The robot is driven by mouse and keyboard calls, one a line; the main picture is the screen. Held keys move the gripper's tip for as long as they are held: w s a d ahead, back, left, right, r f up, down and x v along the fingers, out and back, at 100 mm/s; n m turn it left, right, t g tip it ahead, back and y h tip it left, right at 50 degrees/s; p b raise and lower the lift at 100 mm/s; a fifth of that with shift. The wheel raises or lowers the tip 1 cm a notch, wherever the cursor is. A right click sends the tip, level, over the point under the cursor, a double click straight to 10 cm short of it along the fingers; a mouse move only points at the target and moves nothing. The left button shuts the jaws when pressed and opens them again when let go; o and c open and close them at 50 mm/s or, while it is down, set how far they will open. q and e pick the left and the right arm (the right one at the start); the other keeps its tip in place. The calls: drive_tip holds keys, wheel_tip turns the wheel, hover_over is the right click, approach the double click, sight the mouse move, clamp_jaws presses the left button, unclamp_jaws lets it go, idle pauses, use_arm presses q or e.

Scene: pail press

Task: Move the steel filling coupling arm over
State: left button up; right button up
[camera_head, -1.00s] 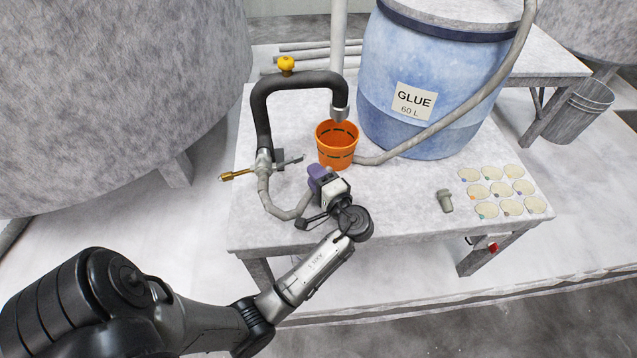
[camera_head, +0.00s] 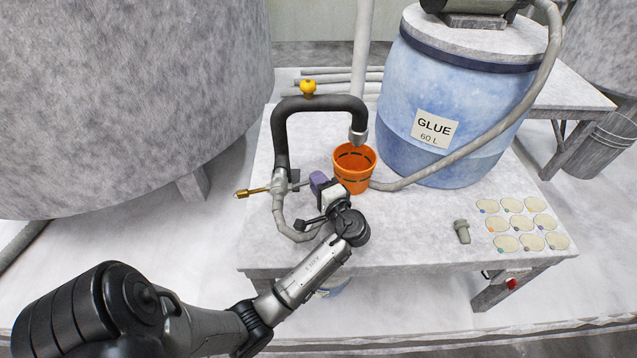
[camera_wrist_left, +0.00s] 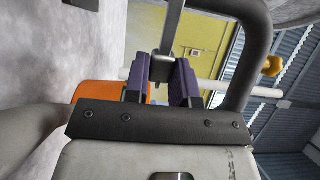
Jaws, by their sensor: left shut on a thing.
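The filling arm (camera_head: 325,102) is a black arched pipe with a steel coupling (camera_head: 358,136) at its right end. The coupling hangs just above an orange pail (camera_head: 354,172). A short grey handle (camera_head: 296,185) sticks out near the foot of the arch's left leg. My left gripper (camera_head: 318,181), with purple fingers, is at the handle's free end. In the left wrist view the fingers (camera_wrist_left: 160,76) are shut on the grey bar (camera_wrist_left: 170,38), and the arch (camera_wrist_left: 262,25) rises beside them. My right gripper is not in view.
A blue glue drum (camera_head: 455,95) stands behind the pail, with a grey hose running past it. A grey bolt-like part (camera_head: 462,231) and several round samples (camera_head: 522,224) lie at the table's right.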

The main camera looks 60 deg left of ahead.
use_arm(q)
drive_tip(key=shift+a, duration=1.15)
drive_tip(key=shift+s+a, duration=0.3)
drive_tip(key=shift+a, duration=0.65)
drive_tip(key=shift+a+p, duration=0.1)
drive_tip(key=shift+p, duration=0.2)
drive_tip(key=shift+s+a, duration=0.15)
drive_tip(key=shift+a, duration=0.15)
drive_tip(key=o, duration=0.8)
